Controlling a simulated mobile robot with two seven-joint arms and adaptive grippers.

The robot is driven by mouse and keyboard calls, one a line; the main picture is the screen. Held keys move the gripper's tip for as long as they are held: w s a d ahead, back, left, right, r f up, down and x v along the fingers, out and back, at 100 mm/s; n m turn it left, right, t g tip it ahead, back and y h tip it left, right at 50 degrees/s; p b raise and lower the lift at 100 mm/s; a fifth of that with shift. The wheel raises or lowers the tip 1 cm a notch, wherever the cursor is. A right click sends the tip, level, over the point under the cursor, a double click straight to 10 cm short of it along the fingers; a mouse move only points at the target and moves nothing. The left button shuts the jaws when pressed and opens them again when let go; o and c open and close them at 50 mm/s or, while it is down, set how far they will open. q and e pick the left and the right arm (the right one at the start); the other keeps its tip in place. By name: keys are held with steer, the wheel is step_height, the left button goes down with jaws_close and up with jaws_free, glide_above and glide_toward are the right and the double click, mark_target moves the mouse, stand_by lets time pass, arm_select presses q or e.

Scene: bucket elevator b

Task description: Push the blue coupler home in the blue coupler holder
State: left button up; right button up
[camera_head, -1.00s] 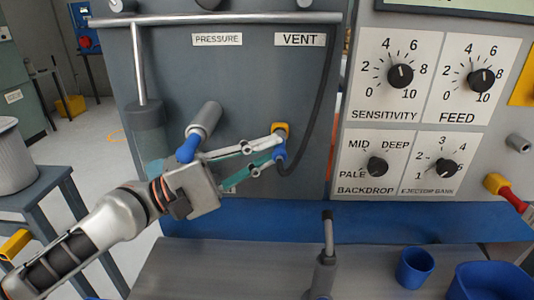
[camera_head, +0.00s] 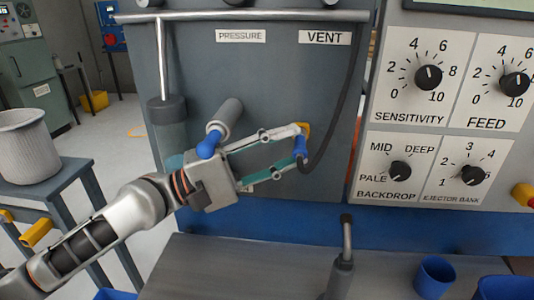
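The blue coupler (camera_head: 300,147) hangs at the end of a black hose in front of the grey panel, below the VENT label (camera_head: 325,37). My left gripper (camera_head: 299,147) has its two fingers above and below the coupler and appears shut on it. A yellow-orange piece (camera_head: 304,130) shows right behind the upper fingertip; it may be the blue coupler holder, but the fingertip partly covers it. I cannot tell whether the coupler is seated in it. My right gripper is not in view.
A grey cylinder (camera_head: 229,113) with a blue end (camera_head: 210,144) projects close above my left gripper. A bent grey post (camera_head: 343,265) stands on the bench (camera_head: 230,265). A blue cup (camera_head: 434,277) stands at the right. A knob panel (camera_head: 418,95) rises on the right.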

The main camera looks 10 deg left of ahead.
arm_select(q)
steer(key=v, duration=1.2)
steer(key=shift+r, duration=0.1)
